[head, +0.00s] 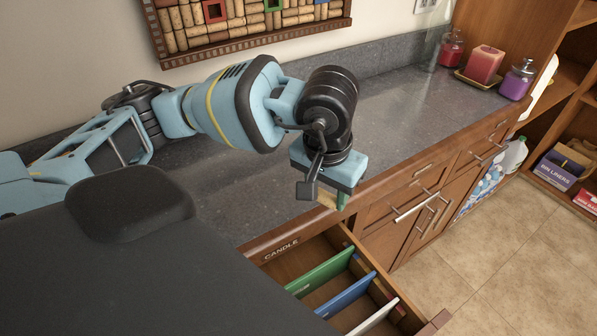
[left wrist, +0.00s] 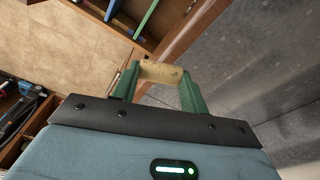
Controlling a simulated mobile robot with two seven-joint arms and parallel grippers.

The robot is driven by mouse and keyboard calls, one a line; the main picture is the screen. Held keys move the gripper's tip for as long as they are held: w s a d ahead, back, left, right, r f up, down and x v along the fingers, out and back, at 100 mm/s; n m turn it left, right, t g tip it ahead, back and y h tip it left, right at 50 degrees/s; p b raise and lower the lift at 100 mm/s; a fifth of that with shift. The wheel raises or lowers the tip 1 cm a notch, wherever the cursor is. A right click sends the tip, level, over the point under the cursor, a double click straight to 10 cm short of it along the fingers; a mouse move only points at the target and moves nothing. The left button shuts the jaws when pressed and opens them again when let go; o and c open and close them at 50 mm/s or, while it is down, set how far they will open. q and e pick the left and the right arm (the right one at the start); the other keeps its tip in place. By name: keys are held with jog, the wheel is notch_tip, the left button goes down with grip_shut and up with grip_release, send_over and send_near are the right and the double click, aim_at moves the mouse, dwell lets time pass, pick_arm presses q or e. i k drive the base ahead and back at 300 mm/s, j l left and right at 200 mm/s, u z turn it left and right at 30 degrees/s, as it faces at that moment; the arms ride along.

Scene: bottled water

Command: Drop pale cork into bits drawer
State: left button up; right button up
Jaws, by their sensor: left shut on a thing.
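My left gripper (head: 334,201) is above the counter's front edge, near the far end of an open drawer. In the left wrist view its two green fingers (left wrist: 160,86) are shut on the pale cork (left wrist: 161,73), which lies across between them. In the head view only a small pale part of the cork (head: 325,198) shows below the gripper. The open wooden drawer (head: 341,238) has green, blue and white upright dividers. The word CANDLE is on the wood at its back left; I read no "bits" label. My right gripper is not in view.
The grey counter (head: 395,115) is mostly clear. Red and purple jars and a candle (head: 485,65) stand at its far end. Shut drawers with bar handles (head: 415,207) lie beyond the open one. A jug (head: 514,155) and shelves with boxes (head: 563,167) are at right.

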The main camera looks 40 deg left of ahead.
aim_at(323, 298)
jog(key=l, duration=0.4)
jog(key=i+l, duration=0.15)
jog(key=l, duration=0.25)
jog(key=u, duration=1.2)
